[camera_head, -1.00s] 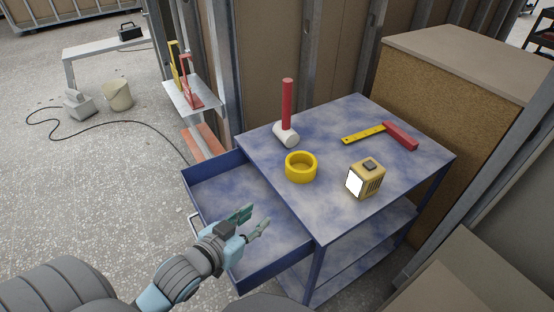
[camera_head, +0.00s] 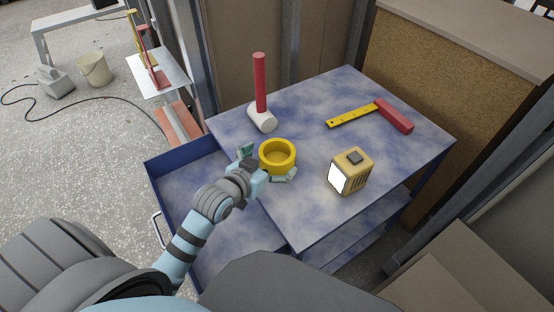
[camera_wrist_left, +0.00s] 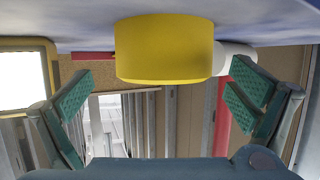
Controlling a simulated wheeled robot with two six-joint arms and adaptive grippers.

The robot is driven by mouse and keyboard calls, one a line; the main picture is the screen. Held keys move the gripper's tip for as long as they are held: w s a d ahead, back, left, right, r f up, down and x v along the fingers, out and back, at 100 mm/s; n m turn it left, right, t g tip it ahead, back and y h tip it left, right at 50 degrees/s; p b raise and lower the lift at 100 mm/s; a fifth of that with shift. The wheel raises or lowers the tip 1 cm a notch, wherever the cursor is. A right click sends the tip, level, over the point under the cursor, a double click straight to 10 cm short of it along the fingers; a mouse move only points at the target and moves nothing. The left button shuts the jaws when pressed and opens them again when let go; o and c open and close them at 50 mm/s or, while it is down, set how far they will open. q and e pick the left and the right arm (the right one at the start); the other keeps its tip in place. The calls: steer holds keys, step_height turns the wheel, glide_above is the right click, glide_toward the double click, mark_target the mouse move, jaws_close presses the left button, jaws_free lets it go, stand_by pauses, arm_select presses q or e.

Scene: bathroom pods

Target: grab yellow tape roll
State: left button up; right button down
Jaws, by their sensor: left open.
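The yellow tape roll (camera_head: 278,157) lies flat on the blue mottled cart top (camera_head: 311,209), near the edge above the open drawer. My left gripper (camera_head: 266,162) is open at the roll's near side, one finger to its left and the other along its lower right. In the left wrist view the roll (camera_wrist_left: 165,50) appears between the spread fingers of the left gripper (camera_wrist_left: 160,95), a little beyond the tips. I cannot tell if a finger touches it. My right gripper is not in view.
A mallet (camera_head: 261,95) with a red handle stands behind the roll. A yellow box-shaped lamp (camera_head: 351,170) is to its right, and a red-and-yellow square (camera_head: 394,117) lies farther back. The cart's drawer (camera_head: 180,210) is pulled out below my left arm.

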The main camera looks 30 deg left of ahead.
mark_target(283, 149)
arm_select(q)
steer(key=b+x, duration=0.1)
steer(key=x, duration=0.3)
steer(key=shift+w+a+f, duration=0.2)
steer(key=shift+w, duration=0.1)
steer(key=shift+s+r, duration=0.15)
steer(key=shift+s, duration=0.05)
steer(key=c, duration=1.3)
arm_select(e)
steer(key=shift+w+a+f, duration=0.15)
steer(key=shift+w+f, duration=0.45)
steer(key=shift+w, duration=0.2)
